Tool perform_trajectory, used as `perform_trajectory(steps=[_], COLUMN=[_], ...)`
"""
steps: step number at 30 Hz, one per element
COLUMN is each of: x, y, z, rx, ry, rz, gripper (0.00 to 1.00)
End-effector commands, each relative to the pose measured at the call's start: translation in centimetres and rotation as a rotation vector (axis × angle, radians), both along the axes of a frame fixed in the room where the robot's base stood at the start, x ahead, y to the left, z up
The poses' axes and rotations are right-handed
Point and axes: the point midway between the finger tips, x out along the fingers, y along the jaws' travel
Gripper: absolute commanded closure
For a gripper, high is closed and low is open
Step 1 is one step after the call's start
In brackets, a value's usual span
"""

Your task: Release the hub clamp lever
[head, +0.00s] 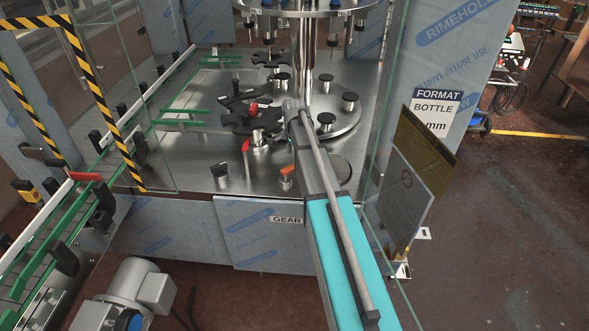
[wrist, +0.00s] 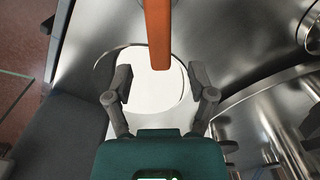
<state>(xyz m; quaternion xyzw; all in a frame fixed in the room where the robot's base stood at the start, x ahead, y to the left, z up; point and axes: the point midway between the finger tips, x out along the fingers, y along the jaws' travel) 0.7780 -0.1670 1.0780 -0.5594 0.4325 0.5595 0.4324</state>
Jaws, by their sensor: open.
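In the wrist view, an orange lever handle (wrist: 158,35) comes down from the top edge, its blunt end between and a little beyond my open fingers. My gripper (wrist: 160,82) has a dark teal body and two grey fingers, with a gap between each finger and the orange bar. In the head view, an orange-handled lever (head: 287,171) is on the steel deck and a red-handled lever (head: 246,147) stands upright to its left. I cannot tell for sure which is the hub clamp lever. I cannot make out my gripper in the head view.
Black star wheels (head: 250,120) and several black knobs sit on the steel deck (head: 205,178). A teal-topped beam with a long rod (head: 335,200) crosses right of the orange lever. Glass edges and a hanging plate (head: 415,180) are at right. Shiny curved metal (wrist: 265,120) lies right in the wrist view.

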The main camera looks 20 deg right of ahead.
Motion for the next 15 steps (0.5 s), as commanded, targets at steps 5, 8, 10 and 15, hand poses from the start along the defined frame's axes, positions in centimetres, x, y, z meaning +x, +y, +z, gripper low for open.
perform_trajectory(steps=[5,8,10,15], x=[0.0,0.0,0.0,0.0], y=[0.0,0.0,0.0,0.0], z=[-1.8,-2.6,-3.1,-4.1], rx=[0.0,0.0,0.0,0.0], ry=[0.0,0.0,0.0,0.0], rz=[0.0,0.0,0.0,0.0], gripper=[0.29,0.29,0.29,0.29])
